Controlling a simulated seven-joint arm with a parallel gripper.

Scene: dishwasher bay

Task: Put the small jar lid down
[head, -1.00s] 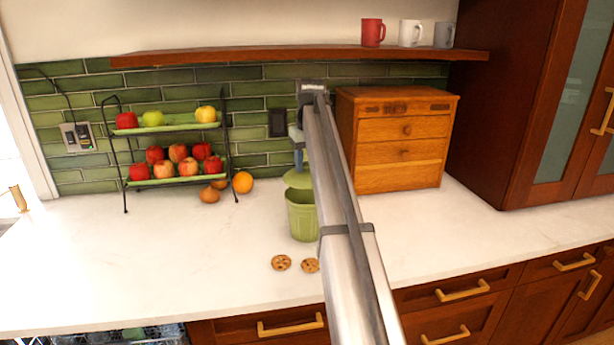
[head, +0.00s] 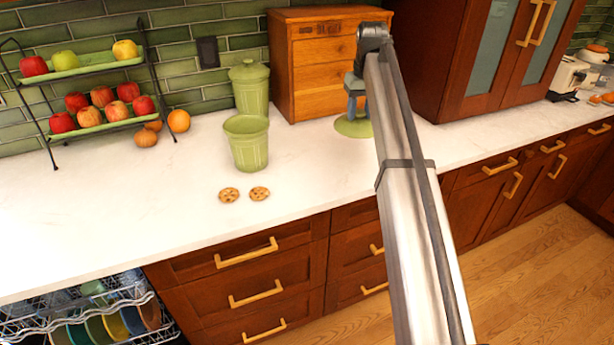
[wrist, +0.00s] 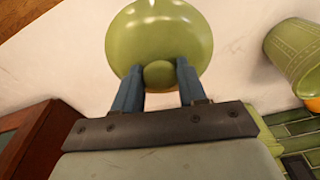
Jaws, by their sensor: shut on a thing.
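The small green jar lid (head: 353,127) is at or just above the white counter, right of the jars and in front of the wooden drawer box. In the wrist view the round lid (wrist: 160,32) shows its knob between my two blue fingers. My gripper (head: 355,108) is shut on that knob; it also shows in the wrist view (wrist: 159,82). I cannot tell whether the lid touches the counter. The open green jar (head: 247,145) stands left of the lid, and a taller lidded green jar (head: 250,90) stands behind it.
Two cookies (head: 244,194) lie in front of the open jar. The wooden drawer box (head: 318,62) stands behind the lid, and a dark cabinet (head: 480,60) is to its right. A fruit rack (head: 85,95) stands at left. The counter (head: 310,160) is clear between the open jar and the lid.

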